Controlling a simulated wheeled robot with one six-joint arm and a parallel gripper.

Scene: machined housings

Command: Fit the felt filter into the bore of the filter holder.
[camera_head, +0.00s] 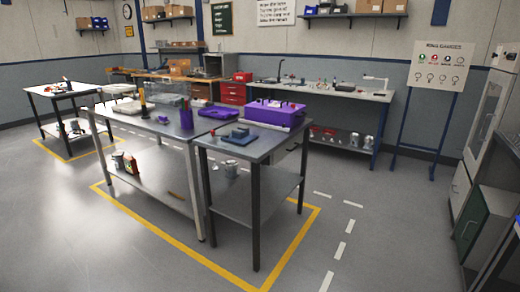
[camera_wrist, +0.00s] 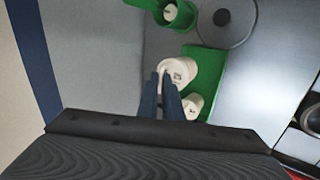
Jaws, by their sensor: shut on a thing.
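In the wrist view my gripper (camera_wrist: 167,78) has two dark blue fingers close together, shut on a pale, off-white round piece that looks like the felt filter (camera_wrist: 180,68). The fingers cover part of its left side. A second pale round piece (camera_wrist: 192,105) lies just below it, partly hidden by the right finger. A green part with a rounded opening (camera_wrist: 186,17) is at the top edge, with a pale round piece inside. It may be the filter holder, but I cannot be sure. The held piece is apart from it in the picture. The head view does not show my gripper.
A green flat surface (camera_wrist: 208,68) lies beneath the pale pieces. A round dark-rimmed disc with a black knob (camera_wrist: 222,18) is beside it, and a dark ring (camera_wrist: 311,115) is at the right edge. In the head view, a workbench (camera_head: 262,146) carries a purple box (camera_head: 272,112).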

